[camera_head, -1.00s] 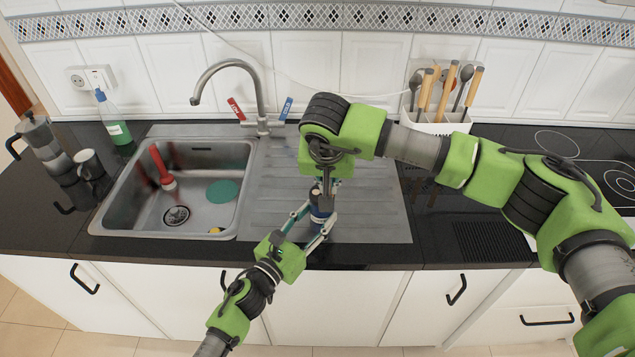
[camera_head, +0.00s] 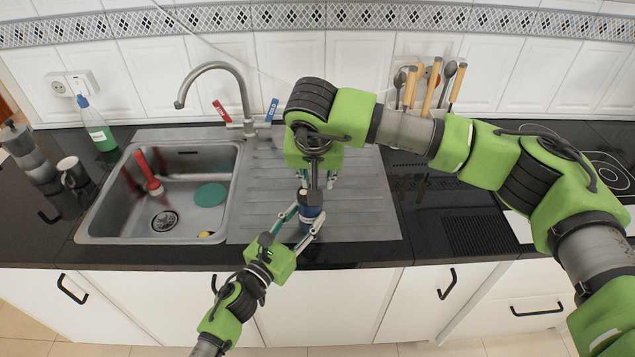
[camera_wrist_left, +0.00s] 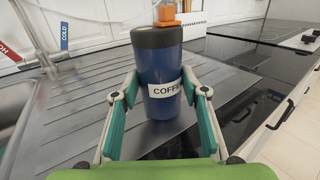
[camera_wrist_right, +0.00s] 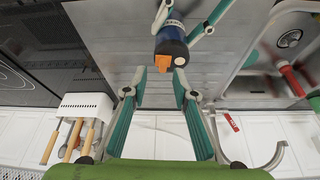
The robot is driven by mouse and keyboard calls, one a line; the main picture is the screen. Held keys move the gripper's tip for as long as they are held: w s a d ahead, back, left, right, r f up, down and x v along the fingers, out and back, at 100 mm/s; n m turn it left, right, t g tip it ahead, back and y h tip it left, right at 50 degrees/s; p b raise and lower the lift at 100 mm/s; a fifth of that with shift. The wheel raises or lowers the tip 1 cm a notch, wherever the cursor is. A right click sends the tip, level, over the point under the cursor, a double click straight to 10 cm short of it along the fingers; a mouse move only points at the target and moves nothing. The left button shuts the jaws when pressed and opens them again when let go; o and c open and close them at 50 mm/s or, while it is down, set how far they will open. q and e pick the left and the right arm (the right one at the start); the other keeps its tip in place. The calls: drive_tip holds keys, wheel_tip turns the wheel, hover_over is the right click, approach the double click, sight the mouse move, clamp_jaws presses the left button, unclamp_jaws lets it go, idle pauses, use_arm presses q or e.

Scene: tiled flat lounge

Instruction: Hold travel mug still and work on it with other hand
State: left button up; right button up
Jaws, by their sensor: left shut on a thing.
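The travel mug (camera_head: 311,212) stands upright on the steel drainboard (camera_head: 365,205). The left wrist view shows its dark blue body (camera_wrist_left: 160,68), a white label reading "COFFE…", a dark grey lid (camera_wrist_left: 155,38) and an orange piece (camera_wrist_left: 168,15) on top. My left gripper (camera_head: 303,217) is shut on the mug's body, a finger on each side. My right gripper (camera_head: 317,181) points down above the mug. In the right wrist view, its fingers (camera_wrist_right: 160,77) are apart with nothing between them, and the lid with its orange piece (camera_wrist_right: 164,63) lies close to the fingertips.
The sink (camera_head: 165,185) lies left of the mug, with a red-handled brush (camera_head: 150,170) in it. The tap (camera_head: 245,95) rises behind. A utensil holder (camera_head: 420,105) stands at the back right. A bottle (camera_head: 100,130), moka pot and cup stand far left.

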drive_tip(key=v, duration=0.8)
drive_tip(key=shift+s+r, duration=0.2)
drive_tip(key=shift+r, duration=0.15)
use_arm(q)
drive_tip(key=o, duration=1.3)
drive_tip(key=shift+s, duration=0.1)
drive_tip(key=v, duration=1.2)
drive_tip(key=shift+d+f, duration=0.1)
